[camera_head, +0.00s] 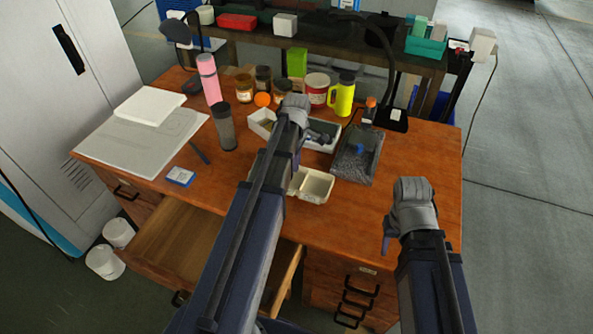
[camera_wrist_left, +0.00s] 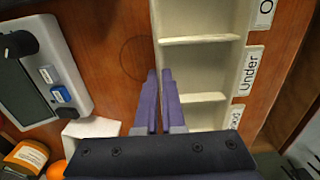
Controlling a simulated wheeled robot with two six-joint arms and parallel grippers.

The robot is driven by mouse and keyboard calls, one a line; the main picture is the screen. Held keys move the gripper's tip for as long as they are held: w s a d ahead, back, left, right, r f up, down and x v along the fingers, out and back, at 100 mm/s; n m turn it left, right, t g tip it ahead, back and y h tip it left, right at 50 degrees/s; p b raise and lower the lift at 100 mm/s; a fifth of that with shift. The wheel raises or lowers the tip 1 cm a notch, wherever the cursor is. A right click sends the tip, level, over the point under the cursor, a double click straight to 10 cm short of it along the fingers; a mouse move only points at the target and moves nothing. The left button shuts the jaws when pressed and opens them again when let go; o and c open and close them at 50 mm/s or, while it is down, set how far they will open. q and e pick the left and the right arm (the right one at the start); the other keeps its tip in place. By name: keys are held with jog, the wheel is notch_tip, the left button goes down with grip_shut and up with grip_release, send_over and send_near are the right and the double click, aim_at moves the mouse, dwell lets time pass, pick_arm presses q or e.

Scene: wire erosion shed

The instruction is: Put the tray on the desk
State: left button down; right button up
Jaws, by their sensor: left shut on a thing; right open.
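The cream tray (camera_head: 315,187), divided into compartments, is over the wooden desk (camera_head: 415,150) near its front edge. My left arm hides part of it. In the left wrist view the tray (camera_wrist_left: 200,70) shows its dividers and white labels on its outer right wall, one reading "Under". I cannot tell whether the tray touches the desk top. My right gripper (camera_head: 392,236) is open and empty, over the front right part of the desk; its fingertips are mostly hidden.
A dark grey bin (camera_head: 356,158), a white box (camera_head: 261,123) and a yellow bottle (camera_head: 341,96) stand behind the tray. A dark tumbler (camera_head: 224,127) and papers (camera_head: 140,140) are at left. A drawer (camera_head: 175,240) stands open below. The desk's right side is clear.

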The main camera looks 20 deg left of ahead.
pick_arm(q)
jog(key=shift+f, duration=0.75)
pick_arm(e)
jog(key=shift+f, duration=0.75)
pick_arm(q)
jog(key=shift+b, duration=0.3)
jog(key=shift+f, duration=0.2)
pick_arm(e)
jog(key=shift+f, duration=0.2)
pick_arm(q)
jog(key=c, duration=1)
grip_release()
pick_arm(e)
jog(key=shift+r, duration=0.1)
pick_arm(q)
jog(key=shift+r, duration=0.2)
pick_arm(e)
jog(key=shift+r, duration=0.15)
